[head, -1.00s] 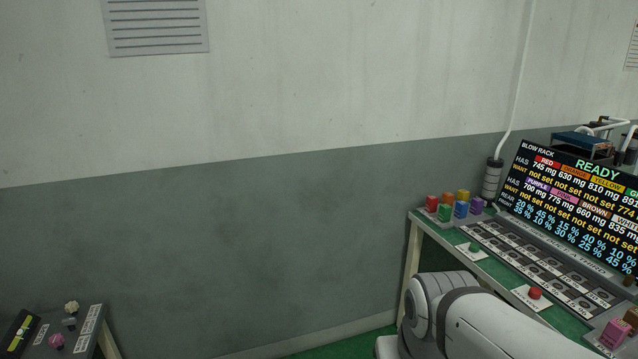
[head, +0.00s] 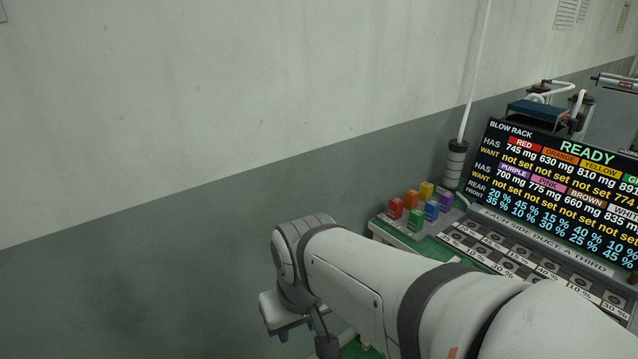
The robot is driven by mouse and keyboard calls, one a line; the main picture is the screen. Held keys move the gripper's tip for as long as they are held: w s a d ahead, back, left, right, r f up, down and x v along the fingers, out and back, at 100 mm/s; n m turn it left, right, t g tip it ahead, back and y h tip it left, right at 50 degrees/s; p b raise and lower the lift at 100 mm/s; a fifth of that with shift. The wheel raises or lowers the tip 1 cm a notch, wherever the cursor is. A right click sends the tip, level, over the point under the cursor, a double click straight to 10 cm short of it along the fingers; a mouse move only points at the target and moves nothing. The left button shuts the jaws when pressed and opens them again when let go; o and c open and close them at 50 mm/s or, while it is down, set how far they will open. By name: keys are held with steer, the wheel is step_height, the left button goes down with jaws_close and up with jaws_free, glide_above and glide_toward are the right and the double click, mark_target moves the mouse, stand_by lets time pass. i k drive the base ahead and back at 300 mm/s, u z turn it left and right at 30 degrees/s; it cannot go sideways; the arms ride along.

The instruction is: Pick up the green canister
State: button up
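The green canister (head: 416,219) stands upright at the left end of the green-topped bench, at the front of a small cluster. The red canister (head: 395,208) is to its left and the blue canister (head: 431,210) to its right. Orange (head: 411,199), yellow (head: 426,191) and purple (head: 446,201) canisters stand close behind or beside these. My arm crosses the lower middle of the head view, with its elbow left of the bench. My gripper's fingers do not show.
A display board (head: 560,180) reading READY stands on the bench, behind a rack of slots (head: 520,262) marked with percentages. The wall (head: 130,240) runs along the left. My arm covers the bench's near part.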

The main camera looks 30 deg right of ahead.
mark_target(417, 217)
steer(key=z, duration=0.8)
steer(key=i, duration=1.5)
steer(key=z, duration=1.05)
steer(key=k, duration=0.65)
steer(key=z, duration=0.15)
steer(key=i, duration=0.7)
steer(key=u, duration=0.1)
